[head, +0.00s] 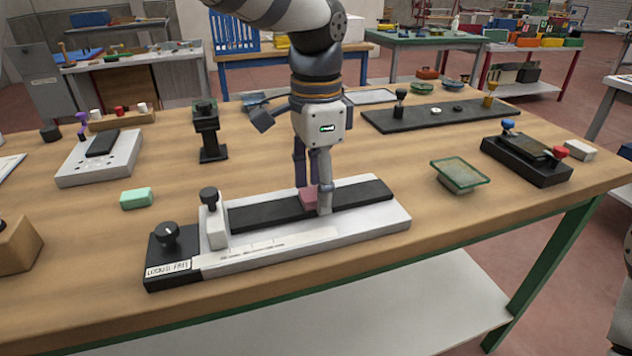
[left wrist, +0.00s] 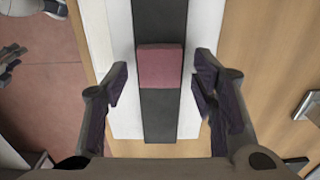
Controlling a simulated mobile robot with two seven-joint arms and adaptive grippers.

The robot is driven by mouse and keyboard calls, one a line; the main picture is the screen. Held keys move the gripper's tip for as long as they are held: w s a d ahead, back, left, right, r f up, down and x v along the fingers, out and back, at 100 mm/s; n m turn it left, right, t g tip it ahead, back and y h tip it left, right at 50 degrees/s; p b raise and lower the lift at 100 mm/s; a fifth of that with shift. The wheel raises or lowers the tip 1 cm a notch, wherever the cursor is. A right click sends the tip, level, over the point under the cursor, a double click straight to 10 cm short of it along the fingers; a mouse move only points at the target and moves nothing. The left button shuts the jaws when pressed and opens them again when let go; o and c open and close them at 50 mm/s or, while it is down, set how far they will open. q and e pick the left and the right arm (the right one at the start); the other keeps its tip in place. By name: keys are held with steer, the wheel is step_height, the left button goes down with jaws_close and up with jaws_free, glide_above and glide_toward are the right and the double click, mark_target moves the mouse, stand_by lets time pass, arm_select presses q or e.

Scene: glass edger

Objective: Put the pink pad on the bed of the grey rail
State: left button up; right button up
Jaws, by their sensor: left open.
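The pink pad (head: 309,197) lies on the black bed (head: 262,213) of the grey rail (head: 375,219), toward its right part. In the left wrist view the pink pad (left wrist: 161,66) sits across the black strip (left wrist: 164,103), between the pale sides of the rail (left wrist: 206,30). My left gripper (head: 314,204) is low over the rail, pointing down. Its fingers stand apart on either side of the pad, and the left wrist view (left wrist: 160,85) shows gaps between them and the pad. In the head view a finger partly hides the pad. My right gripper is not in view.
A black knob (head: 167,236) and an upright white block (head: 214,220) stand at the rail's left end. A mint green block (head: 136,198) lies left of the rail. A black stand (head: 209,133) is behind it. A glass-topped piece (head: 460,173) is to the right. The table front is clear.

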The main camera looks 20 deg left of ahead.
mark_target(316, 192)
arm_select(q)
steer(key=shift+r, duration=0.1)
step_height(316, 192, up, 12)
steer(key=shift+b, duration=0.45)
steer(key=shift+r, duration=0.1)
